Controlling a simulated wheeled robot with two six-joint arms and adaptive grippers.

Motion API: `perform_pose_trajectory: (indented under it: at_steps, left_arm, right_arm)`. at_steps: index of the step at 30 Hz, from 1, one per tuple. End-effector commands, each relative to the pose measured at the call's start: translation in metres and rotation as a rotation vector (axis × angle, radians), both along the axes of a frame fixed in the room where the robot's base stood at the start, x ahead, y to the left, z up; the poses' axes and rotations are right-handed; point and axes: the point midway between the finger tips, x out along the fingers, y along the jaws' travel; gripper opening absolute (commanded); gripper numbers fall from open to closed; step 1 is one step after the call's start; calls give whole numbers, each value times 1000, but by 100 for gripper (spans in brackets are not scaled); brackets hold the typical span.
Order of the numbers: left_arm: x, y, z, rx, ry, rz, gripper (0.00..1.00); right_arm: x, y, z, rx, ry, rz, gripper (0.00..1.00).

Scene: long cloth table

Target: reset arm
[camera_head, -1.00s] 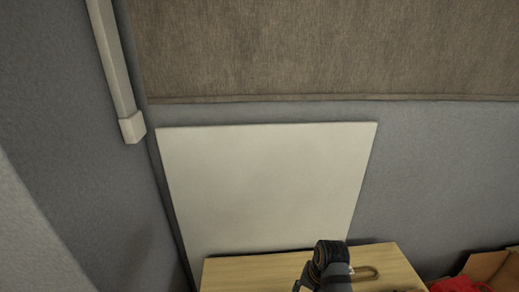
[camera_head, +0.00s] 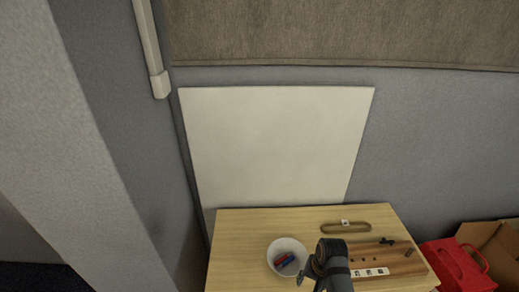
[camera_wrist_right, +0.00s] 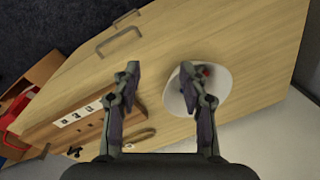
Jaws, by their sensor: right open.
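My right arm shows in the head view over the front of the wooden table (camera_head: 235,235); its fingertips are hard to make out there. In the right wrist view my right gripper (camera_wrist_right: 162,78) is open, with its two fingers apart and nothing held between them. The fingers are above the table top, with a white bowl (camera_wrist_right: 222,82) partly behind the right-hand finger. The bowl (camera_head: 274,247) holds small red and blue pieces in the head view. My left gripper is not in view.
A brown board (camera_head: 395,258) with white tiles (camera_head: 370,272) lies right of my arm. A tan ring-shaped object (camera_head: 352,227) lies behind it. A red bag (camera_head: 455,265) and cardboard box (camera_head: 495,245) stand right of the table. A pale panel (camera_head: 275,140) stands behind. The table's back left is clear.

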Motion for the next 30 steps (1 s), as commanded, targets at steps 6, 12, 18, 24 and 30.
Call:
perform_pose_trajectory:
  at_steps: [6, 12, 18, 24, 30]
  left_arm:
    - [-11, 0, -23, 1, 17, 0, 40]
    - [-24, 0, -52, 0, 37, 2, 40]
    - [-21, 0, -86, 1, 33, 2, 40]
    - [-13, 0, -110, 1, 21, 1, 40]
    - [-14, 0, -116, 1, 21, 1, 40]
  right_arm:
    - [-18, -10, -93, -32, 0, 61, 43]
    - [-67, -29, -217, -79, -2, 152, 43]
    - [-175, -67, -356, -141, -10, 286, 43]
    - [-289, -104, -433, -192, -17, 404, 43]
    - [-340, -120, -451, -215, -27, 456, 43]
